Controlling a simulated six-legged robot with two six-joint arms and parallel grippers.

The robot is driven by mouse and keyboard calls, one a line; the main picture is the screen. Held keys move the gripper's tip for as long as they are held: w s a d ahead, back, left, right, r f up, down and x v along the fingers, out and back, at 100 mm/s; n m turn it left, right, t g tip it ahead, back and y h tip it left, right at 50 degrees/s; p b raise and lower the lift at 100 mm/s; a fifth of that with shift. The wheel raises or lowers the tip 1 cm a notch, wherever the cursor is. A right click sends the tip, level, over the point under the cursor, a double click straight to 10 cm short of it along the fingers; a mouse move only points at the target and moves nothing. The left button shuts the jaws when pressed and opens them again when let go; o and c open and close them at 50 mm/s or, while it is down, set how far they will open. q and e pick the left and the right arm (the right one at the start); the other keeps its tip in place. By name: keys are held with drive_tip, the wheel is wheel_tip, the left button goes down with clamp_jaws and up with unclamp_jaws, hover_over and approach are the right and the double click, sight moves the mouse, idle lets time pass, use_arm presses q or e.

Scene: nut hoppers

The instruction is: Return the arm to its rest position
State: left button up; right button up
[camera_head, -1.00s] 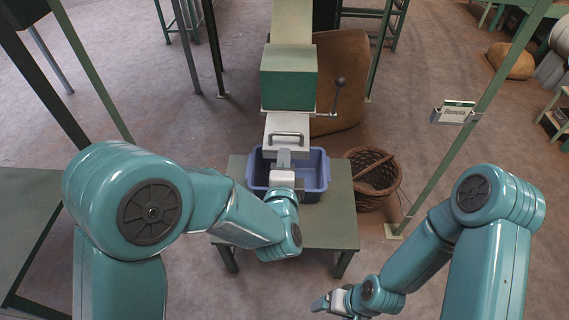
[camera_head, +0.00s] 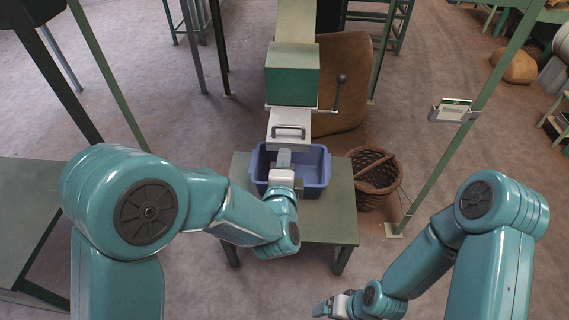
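My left gripper (camera_head: 284,160) reaches forward over the blue bin (camera_head: 317,168), just below the white drawer-like gate with a handle (camera_head: 288,132) on the hopper. Its fingers are seen from behind and above, so I cannot tell whether they are open or shut. Whether it touches the bin or the gate is hidden. My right gripper (camera_head: 322,309) hangs low at the bottom of the view, right of centre, away from the table. Its fingers are small and I cannot tell their opening.
The blue bin stands on a small green table (camera_head: 334,224). A green hopper (camera_head: 292,76) with a side crank (camera_head: 339,92) rises behind it. A wicker basket (camera_head: 374,177) and a brown sack (camera_head: 345,75) stand nearby.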

idle(0.3)
use_arm(q)
drive_tip(key=a+f+n+g+y, duration=0.2)
drive_tip(key=a+f+g+y, duration=0.1)
drive_tip(key=a+f, duration=0.95)
drive_tip(key=s+a+f+n+g+h, duration=0.2)
drive_tip(key=s+a+f+n+g, duration=0.25)
drive_tip(key=s+f, duration=0.55)
drive_tip(key=s+d+f+n+g+h, duration=0.2)
drive_tip(key=s+d+f+n+g, duration=0.1)
drive_tip(key=s+n, duration=0.4)
drive_tip(key=s+d+f+n+g+h, duration=0.2)
drive_tip(key=s+d+n+g, duration=0.2)
drive_tip(key=s+n, duration=0.3)
drive_tip(key=shift+s+f+g, duration=0.4)
drive_tip(key=shift+s+g, duration=0.05)
drive_tip(key=shift+s, duration=0.65)
